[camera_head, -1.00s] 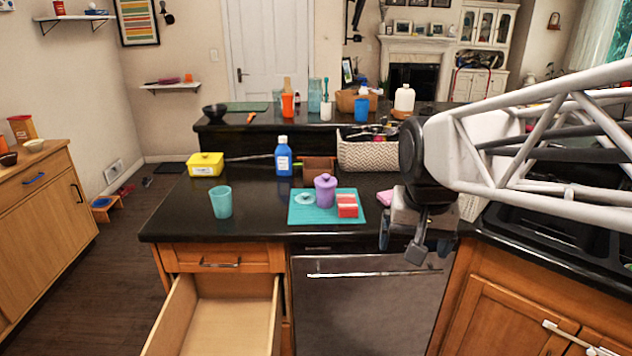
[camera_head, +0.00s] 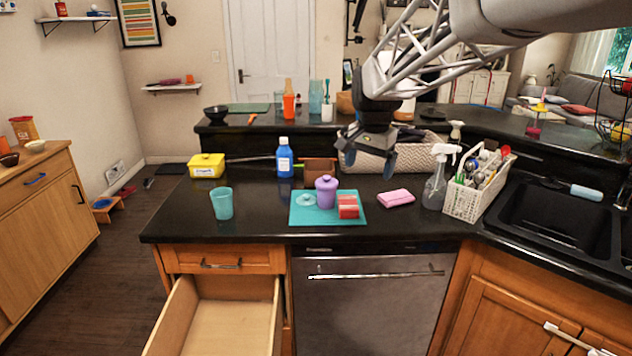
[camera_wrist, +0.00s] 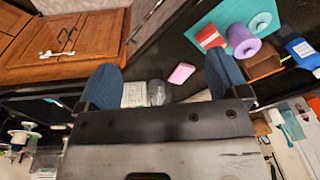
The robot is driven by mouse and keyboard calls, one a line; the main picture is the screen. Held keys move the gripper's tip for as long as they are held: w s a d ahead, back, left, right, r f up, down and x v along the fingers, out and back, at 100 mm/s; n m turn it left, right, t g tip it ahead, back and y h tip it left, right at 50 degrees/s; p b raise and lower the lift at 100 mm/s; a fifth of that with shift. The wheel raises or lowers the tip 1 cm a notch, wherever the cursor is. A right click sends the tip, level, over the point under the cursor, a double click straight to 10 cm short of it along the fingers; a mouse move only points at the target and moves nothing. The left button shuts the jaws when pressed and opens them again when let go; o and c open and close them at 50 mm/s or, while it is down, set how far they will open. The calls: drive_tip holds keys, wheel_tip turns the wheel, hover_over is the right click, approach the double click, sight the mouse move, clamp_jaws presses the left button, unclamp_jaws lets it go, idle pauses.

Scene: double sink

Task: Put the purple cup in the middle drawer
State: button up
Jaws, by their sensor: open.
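The purple cup (camera_head: 326,192) has a knobbed lid and stands upright on a teal mat (camera_head: 297,215) on the black counter. It also shows in the wrist view (camera_wrist: 242,42), at the upper right. The middle drawer (camera_head: 228,325) is pulled open below the counter at the left, and the part of its inside in view is empty. My gripper (camera_head: 370,168) is open and empty, above the counter, behind and to the right of the cup. In the wrist view its two blue fingertips (camera_wrist: 165,85) are wide apart with nothing held between them.
A red-and-white block (camera_head: 348,207) and a pale teal disc (camera_head: 305,199) share the mat. A teal tumbler (camera_head: 221,203), blue bottle (camera_head: 284,158), yellow tub (camera_head: 206,166) and pink sponge (camera_head: 396,197) stand around it. A utensil basket (camera_head: 478,190) and the sink (camera_head: 555,215) lie right.

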drive_tip(key=w+a+f+m, duration=0.2)
drive_tip(key=w, duration=0.7)
drive_tip(key=w+a+f+m, duration=0.1)
drive_tip(key=w+a+f, duration=0.15)
drive_tip(key=w, duration=0.55)
drive_tip(key=m+g, duration=0.1)
drive_tip(key=m, duration=0.2)
hover_over(327, 176)
wheel_tip(327, 176, down, 8)
drive_tip(key=shift+a+f, duration=0.1)
drive_tip(key=shift+f, duration=0.1)
drive_tip(key=shift+f, duration=0.15)
drive_tip(key=shift+f, duration=1.2)
drive_tip(key=shift+f, duration=0.1)
drive_tip(key=shift+f, duration=2.5)
drive_tip(key=shift+c, duration=0.3)
